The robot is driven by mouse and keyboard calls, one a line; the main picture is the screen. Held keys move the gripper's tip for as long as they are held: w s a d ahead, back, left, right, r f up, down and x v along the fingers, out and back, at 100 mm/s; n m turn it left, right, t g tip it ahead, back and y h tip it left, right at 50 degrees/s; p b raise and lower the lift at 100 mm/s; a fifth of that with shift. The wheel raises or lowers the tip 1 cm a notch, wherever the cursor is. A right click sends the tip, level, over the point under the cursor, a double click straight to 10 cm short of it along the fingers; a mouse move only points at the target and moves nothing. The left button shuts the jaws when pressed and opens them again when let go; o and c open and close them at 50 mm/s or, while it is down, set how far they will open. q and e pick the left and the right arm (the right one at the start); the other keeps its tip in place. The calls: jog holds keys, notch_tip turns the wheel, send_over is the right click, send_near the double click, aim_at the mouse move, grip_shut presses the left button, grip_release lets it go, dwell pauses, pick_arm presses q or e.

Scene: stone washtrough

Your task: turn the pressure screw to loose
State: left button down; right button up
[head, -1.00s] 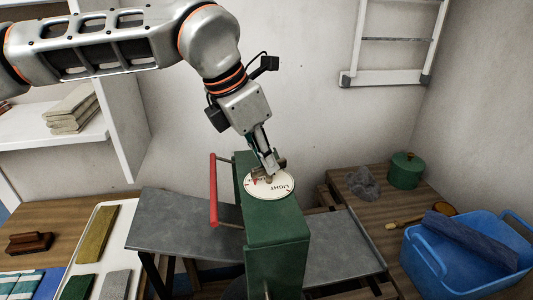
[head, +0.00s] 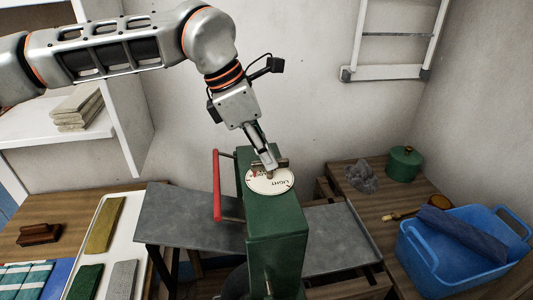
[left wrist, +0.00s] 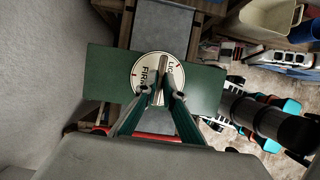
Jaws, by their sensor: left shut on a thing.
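The pressure screw's metal crossbar (head: 284,162) stands over a round white dial (head: 272,184) on top of the green press housing (head: 277,222). The dial shows LIGHT and, in the left wrist view, also FIRM, with red marks; the rest of its lettering is covered. My left gripper (head: 267,167) comes down from above and is shut on the crossbar. In the left wrist view its two fingers (left wrist: 159,98) close on the bar (left wrist: 161,80) over the dial (left wrist: 142,70). I cannot tell which mark the bar points to. My right gripper is not in view.
A red handle (head: 216,187) stands beside the housing on the left. Grey plates (head: 190,222) extend on both sides. A blue tub (head: 450,265), green pot (head: 403,164) and grey lump (head: 361,178) are right.

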pick_arm(q)
jog(key=c, duration=2.2)
grip_release()
jog(key=shift+o, duration=0.2)
jog(key=shift+r, duration=0.1)
jog(key=v, duration=1.2)
jog(key=shift+d, duration=0.1)
